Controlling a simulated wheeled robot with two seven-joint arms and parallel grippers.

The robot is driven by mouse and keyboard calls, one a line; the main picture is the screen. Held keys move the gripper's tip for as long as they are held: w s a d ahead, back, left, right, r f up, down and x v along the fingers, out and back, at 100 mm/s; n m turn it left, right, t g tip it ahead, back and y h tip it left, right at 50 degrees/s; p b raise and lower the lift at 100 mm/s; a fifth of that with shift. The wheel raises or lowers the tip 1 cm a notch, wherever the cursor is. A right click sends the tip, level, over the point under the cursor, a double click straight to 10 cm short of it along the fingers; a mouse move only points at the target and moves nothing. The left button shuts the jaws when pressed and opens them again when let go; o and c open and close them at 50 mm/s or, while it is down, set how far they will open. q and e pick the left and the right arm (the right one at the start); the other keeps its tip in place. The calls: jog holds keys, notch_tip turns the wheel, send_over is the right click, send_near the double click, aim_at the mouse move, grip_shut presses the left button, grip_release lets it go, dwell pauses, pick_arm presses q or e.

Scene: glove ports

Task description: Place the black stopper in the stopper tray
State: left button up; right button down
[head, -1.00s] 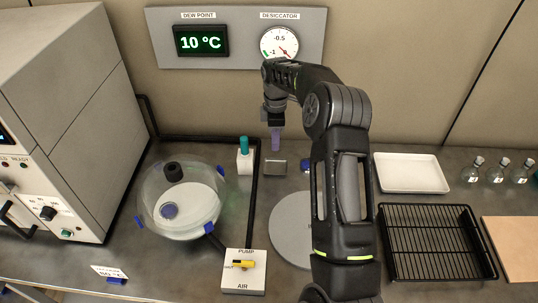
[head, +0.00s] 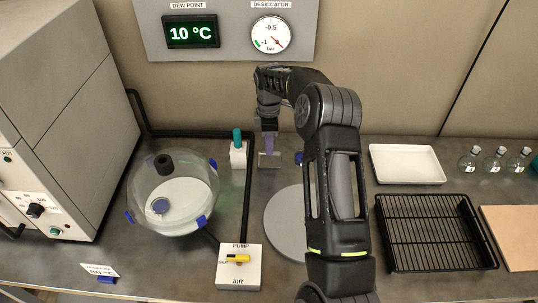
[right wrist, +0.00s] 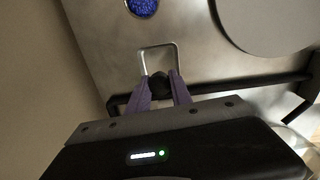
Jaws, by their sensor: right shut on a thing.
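My right gripper (head: 268,146) has purple fingers and points down at the small metal stopper tray (head: 276,162) at the back middle of the bench. In the right wrist view its fingers (right wrist: 160,91) are shut on the black stopper (right wrist: 160,80), a small dark round piece. The stopper overlaps the near end of the tray (right wrist: 143,60) in that view; I cannot tell whether it touches the tray. In the head view the stopper is not made out behind the fingers. The part of the tray that shows looks empty. My left gripper is out of view.
A glass desiccator (head: 140,205) with a black top stands left, beside a pump/air valve block (head: 240,277) and a white holder with a teal top (head: 238,155). A blue-filled dish (right wrist: 142,6) lies near the tray. A grey disc (head: 285,225), black rack (head: 435,232) and white tray (head: 407,165) lie right.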

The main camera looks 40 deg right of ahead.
aim_at(269, 161)
jog(key=shift+f+b, duration=1.35)
jog(key=shift+f, duration=1.15)
jog(key=shift+f, duration=0.15)
jog(key=c, duration=1.4)
grip_release()
jog(key=shift+c, duration=0.2)
notch_tip(269, 161, up, 12)
jog(key=p, duration=0.7)
jog(key=shift+r, duration=0.2)
